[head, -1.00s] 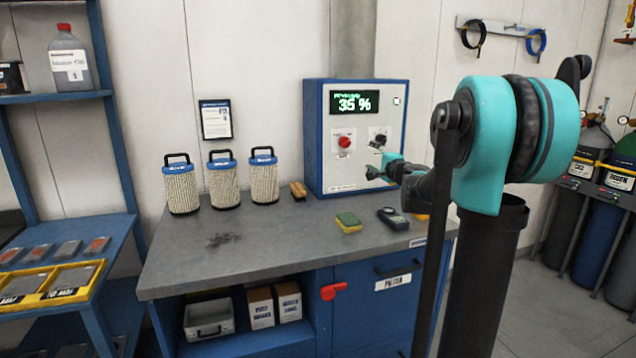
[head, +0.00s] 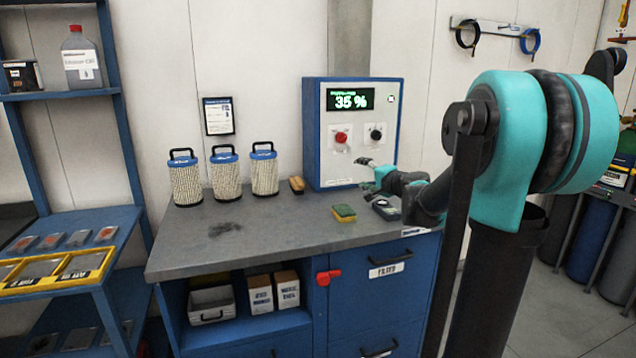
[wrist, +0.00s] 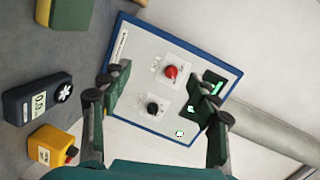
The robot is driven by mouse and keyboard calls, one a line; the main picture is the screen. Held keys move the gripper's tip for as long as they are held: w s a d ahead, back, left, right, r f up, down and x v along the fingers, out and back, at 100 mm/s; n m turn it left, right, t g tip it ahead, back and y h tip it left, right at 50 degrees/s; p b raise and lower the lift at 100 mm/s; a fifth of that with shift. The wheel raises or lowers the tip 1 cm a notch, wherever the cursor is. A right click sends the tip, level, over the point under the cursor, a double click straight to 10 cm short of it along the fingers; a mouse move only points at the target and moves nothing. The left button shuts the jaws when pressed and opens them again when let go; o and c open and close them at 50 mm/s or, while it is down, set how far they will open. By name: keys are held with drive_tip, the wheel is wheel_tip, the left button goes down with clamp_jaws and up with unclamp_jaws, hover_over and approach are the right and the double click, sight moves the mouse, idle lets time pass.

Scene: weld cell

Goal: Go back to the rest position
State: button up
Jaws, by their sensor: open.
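My gripper (head: 371,175) is open and empty in front of the blue-framed control box (head: 313,150), low and near its right side. In the wrist view my gripper's fingers (wrist: 165,95) stand apart with the panel beyond them. The box has a lit display (head: 351,99) reading 35 %, a red knob (head: 341,138) and a black knob (head: 376,135). Both knobs also show in the wrist view, red (wrist: 171,71) and black (wrist: 153,108). The fingers appear clear of both knobs. My arm bends down from the right of the head view.
On the bench (head: 290,222) stand several pleated filters (head: 225,173), a brush (head: 297,184), a sponge (head: 344,213) and a dark meter (head: 385,208). The wrist view shows a yellow device (wrist: 52,146) beside the meter (wrist: 38,102). A shelf (head: 62,96) stands left; gas cylinders (head: 590,240) stand right.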

drive_tip(key=s+f+n+g+h, duration=0.2)
drive_tip(key=s+f+n+g, duration=0.2)
drive_tip(key=s+f, duration=0.7)
drive_tip(key=s+a+f+n+g+h, duration=0.1)
drive_tip(key=s+f+n+g, duration=0.3)
drive_tip(key=s+f, duration=0.8)
drive_tip(key=s+n, duration=0.1)
drive_tip(key=s, duration=0.4)
drive_tip(key=shift+a+f+g+h, duration=0.15)
drive_tip(key=shift+f+g+h, duration=0.15)
drive_tip(key=shift+h, duration=0.1)
drive_tip(key=s+d+f+h, duration=0.1)
drive_tip(key=s+d+f, duration=0.1)
drive_tip(key=s, duration=0.1)
drive_tip(key=s+d+f+n+g+h, duration=0.1)
drive_tip(key=s+d+f, duration=0.1)
drive_tip(key=s, duration=0.1)
drive_tip(key=s+d+f+g+h, duration=0.1)
drive_tip(key=s+f, duration=0.1)
drive_tip(key=s, duration=0.1)
drive_tip(key=shift+s+d+n, duration=0.3)
drive_tip(key=shift+s+d, duration=0.1)
drive_tip(key=shift+c, duration=0.4)
